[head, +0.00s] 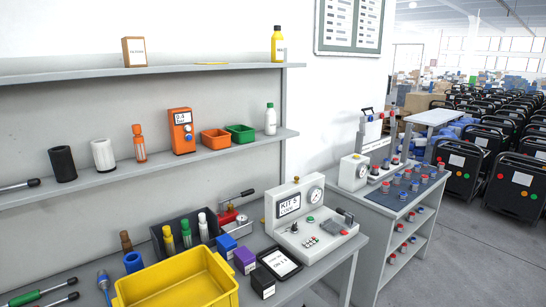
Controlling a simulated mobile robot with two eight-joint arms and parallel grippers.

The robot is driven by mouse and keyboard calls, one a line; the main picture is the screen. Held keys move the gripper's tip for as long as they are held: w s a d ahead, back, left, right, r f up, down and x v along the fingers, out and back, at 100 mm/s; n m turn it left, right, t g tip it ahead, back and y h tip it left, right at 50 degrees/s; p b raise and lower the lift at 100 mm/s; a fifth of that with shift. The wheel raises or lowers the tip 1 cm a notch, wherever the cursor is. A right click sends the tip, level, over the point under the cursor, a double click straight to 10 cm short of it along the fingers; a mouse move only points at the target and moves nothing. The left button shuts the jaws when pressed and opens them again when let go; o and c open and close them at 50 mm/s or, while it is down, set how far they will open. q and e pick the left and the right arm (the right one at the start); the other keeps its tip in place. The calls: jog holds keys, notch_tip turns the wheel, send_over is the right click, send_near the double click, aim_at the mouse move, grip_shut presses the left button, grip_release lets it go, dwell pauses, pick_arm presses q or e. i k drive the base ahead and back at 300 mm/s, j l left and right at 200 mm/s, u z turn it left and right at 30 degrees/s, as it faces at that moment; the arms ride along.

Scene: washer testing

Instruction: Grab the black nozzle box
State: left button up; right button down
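A small black box (262,279) with a pale label on its front stands on the grey workbench, near its front edge. I take it as the nozzle box, though its label is too small to read. A purple box (244,258) and a blue box (227,244) of similar shape stand behind it in a row. The yellow bin (180,278) is just to its left, and a black-framed tablet or card (280,262) lies to its right. Neither of my grippers is in view.
A grey test unit (310,222) with a gauge stands right of the boxes. A black tray (185,230) of bottles sits behind the yellow bin. Shelves (140,172) overhang the bench's back.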

aim_at(263, 282)
jog(key=i+l+u, duration=0.1)
jog(key=i+l, duration=0.6)
jog(key=i, duration=0.2)
jog(key=j+u, duration=0.05)
